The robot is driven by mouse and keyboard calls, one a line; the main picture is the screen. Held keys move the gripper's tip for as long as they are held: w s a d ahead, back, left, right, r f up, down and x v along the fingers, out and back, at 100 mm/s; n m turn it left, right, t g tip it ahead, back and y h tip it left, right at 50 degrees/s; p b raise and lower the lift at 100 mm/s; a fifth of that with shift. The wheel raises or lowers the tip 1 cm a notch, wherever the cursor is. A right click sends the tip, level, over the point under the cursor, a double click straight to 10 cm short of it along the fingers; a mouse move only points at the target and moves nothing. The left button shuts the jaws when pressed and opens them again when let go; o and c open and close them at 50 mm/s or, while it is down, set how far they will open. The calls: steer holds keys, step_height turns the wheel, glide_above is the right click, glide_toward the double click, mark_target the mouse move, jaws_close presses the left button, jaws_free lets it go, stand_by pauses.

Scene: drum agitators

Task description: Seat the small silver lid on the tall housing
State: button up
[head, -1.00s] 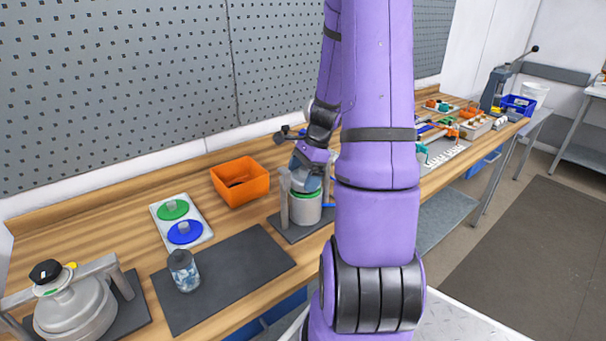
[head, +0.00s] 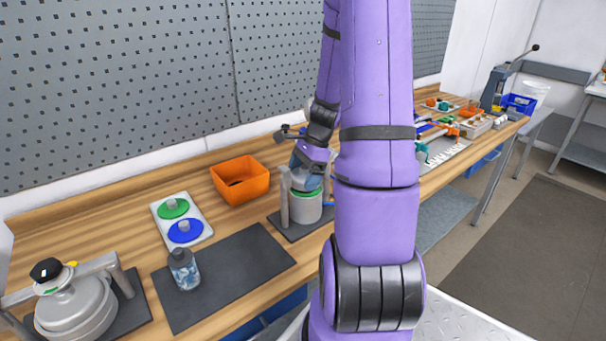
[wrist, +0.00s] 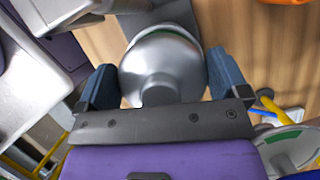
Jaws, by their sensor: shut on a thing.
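The small silver lid (wrist: 163,62) is a shiny dome between the blue fingers of my gripper (wrist: 163,84) in the wrist view. My gripper is shut on it. In the head view my gripper (head: 307,178) is directly above the tall housing (head: 306,210), a grey cylinder with a green ring near its top, standing in a frame on a dark plate. My fingers and arm mostly hide the lid there. I cannot tell whether the lid touches the housing's rim.
An orange bin (head: 240,182) stands left of the housing. A white tray (head: 205,209) holds a green and a blue disc. A jar (head: 184,270) stands on a dark mat (head: 235,265), mostly clear. A larger pot (head: 75,308) sits in a frame at the far left.

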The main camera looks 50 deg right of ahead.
steer(key=shift+d, duration=0.1)
steer(key=o, duration=0.9)
steer(key=shift+o, duration=0.2)
steer(key=v, duration=1)
steer(key=shift+r, duration=0.4)
steer(key=s+a+r+n+h, duration=0.1)
steer(key=a+r+n, duration=0.4)
steer(key=a, duration=0.3)
steer(key=s+a+r+n+t+h, duration=0.1)
steer(key=a+r+n, duration=0.3)
steer(key=a+n, duration=0.3)
steer(key=s+a+r+n+h, duration=0.2)
steer(key=a+r+n, duration=0.25)
steer(key=a, duration=0.45)
steer(key=s+a+r+n+t, duration=0.2)
steer(key=s+a+n, duration=0.3)
steer(key=s+n, duration=0.1)
steer(key=shift+a, duration=0.3)
